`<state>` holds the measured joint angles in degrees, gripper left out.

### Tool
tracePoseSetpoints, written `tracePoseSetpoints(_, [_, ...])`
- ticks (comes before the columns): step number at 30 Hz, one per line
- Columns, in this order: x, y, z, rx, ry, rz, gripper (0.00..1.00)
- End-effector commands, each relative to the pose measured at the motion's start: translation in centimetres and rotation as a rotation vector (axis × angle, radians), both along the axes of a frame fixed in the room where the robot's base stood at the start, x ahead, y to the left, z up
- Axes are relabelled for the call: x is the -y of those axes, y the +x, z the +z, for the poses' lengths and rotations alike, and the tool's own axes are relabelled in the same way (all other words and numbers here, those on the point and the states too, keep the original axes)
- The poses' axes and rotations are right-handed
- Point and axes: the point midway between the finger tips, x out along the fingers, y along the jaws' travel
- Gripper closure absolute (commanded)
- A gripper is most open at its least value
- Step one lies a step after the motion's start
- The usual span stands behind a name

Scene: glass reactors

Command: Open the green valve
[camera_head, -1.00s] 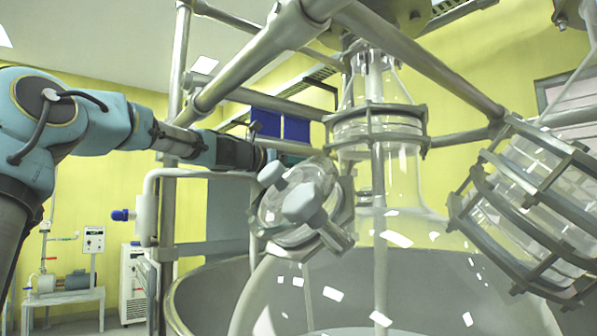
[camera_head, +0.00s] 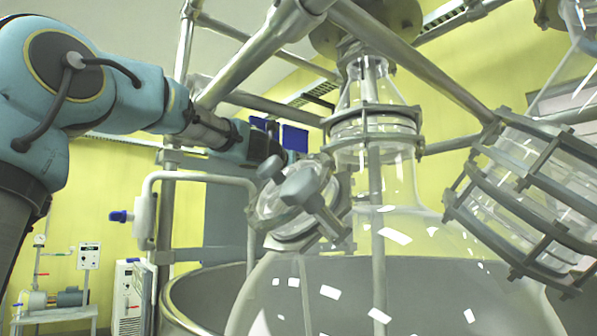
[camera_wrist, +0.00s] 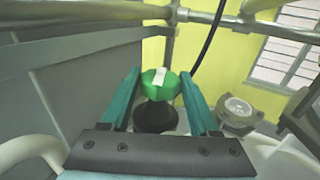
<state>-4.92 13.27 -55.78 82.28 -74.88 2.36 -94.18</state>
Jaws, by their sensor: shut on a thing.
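The green valve (camera_wrist: 158,84) shows in the wrist view as a green knob with a pale stripe across its top, above a dark round base. My gripper (camera_wrist: 160,78) has its two teal fingers on either side of the knob, shut on it. In the head view my arm reaches in from the left. Its end passes behind the glass port with grey clamps, where only a small part of my gripper (camera_head: 291,156) shows. The green valve is hidden in that view.
Metal frame bars (camera_head: 232,72) cross above and beside my arm. A clamped glass port (camera_head: 290,205) and a large glass reactor (camera_head: 425,225) stand close to my wrist. A white pipe (camera_head: 200,178) runs below the arm. In the wrist view a grey panel (camera_wrist: 65,75) lies left.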

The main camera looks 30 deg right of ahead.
Motion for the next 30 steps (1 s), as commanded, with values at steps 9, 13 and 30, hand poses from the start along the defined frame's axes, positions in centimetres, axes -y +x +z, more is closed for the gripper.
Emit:
tracePoseSetpoints(9, [0.01,0.00,0.01,0.000,0.000,-0.001,0.33])
tracePoseSetpoints(13, [0.01,0.01,0.01,0.000,0.000,-0.001,0.18])
tracePoseSetpoints(30, [-0.11,0.16,0.01,-0.001,-0.001,-0.014,0.08])
